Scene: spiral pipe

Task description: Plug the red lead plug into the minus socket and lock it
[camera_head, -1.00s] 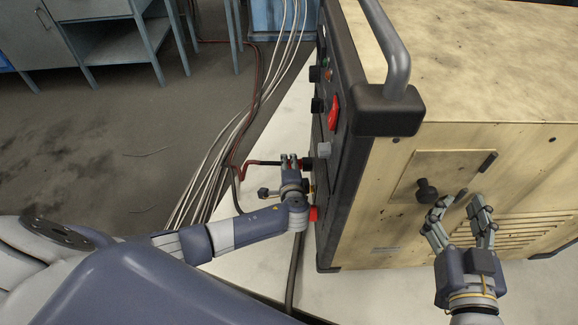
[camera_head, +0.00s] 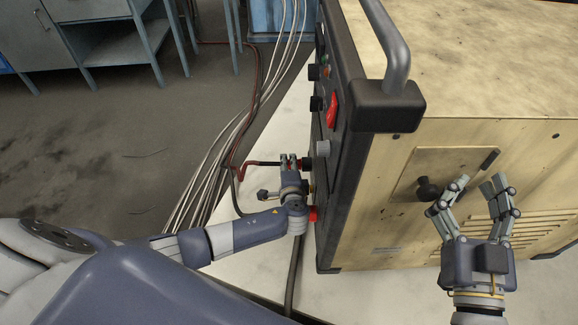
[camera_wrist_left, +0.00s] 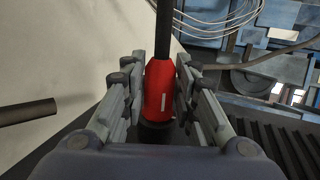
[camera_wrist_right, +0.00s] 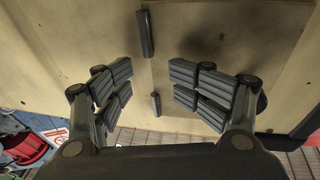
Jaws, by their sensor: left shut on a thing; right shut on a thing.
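The red lead plug (camera_wrist_left: 160,88) sits between the fingers of my left gripper (camera_wrist_left: 160,92), with its black cable running away from it. A black collar (camera_wrist_left: 157,135) shows at the plug's front end. In the head view my left gripper (camera_head: 289,162) is shut on the plug beside the dark front panel (camera_head: 328,170). The fingers and the viewing angle hide how far the plug is in a socket, and the minus mark is not readable. My right gripper (camera_head: 480,190) is in front of the wooden side, fingers apart and nothing between them.
A red part (camera_head: 313,214) sits lower on the panel, near my left wrist. A grey knob (camera_head: 322,148) and a red switch (camera_head: 332,110) are above. The wooden side has a black knob (camera_head: 427,189) close to my right fingers. Pale cables (camera_head: 222,145) run behind the table.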

